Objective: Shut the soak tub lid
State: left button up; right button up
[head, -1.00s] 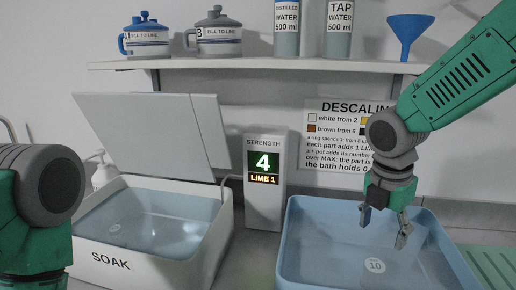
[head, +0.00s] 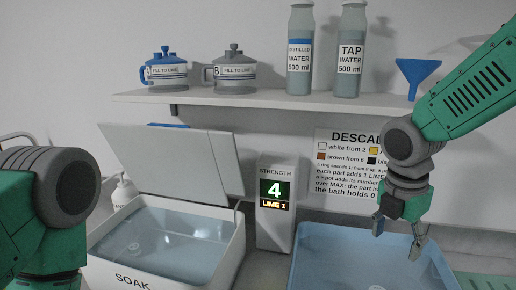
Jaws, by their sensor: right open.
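The white soak tub (head: 215,277) stands at centre left, marked SOAK, with clear bluish liquid and a small pale round thing in it. Its grey-white lid (head: 168,160) stands open, hinged at the back and leaning back. My right gripper (head: 398,240) is open and empty above the blue basin, well to the right of the lid. My left arm comes in at the left edge; its gripper is out of view.
A strength display (head: 276,205) reading 4 and LIME 1 stands right of the tub. A blue basin (head: 296,262) lies at the right. A shelf (head: 280,100) above holds two pots (head: 163,72), two water bottles (head: 300,55) and a blue funnel (head: 416,72). A white bottle (head: 124,192) stands behind the tub.

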aim_at(175, 160)
jog(key=k, duration=0.95)
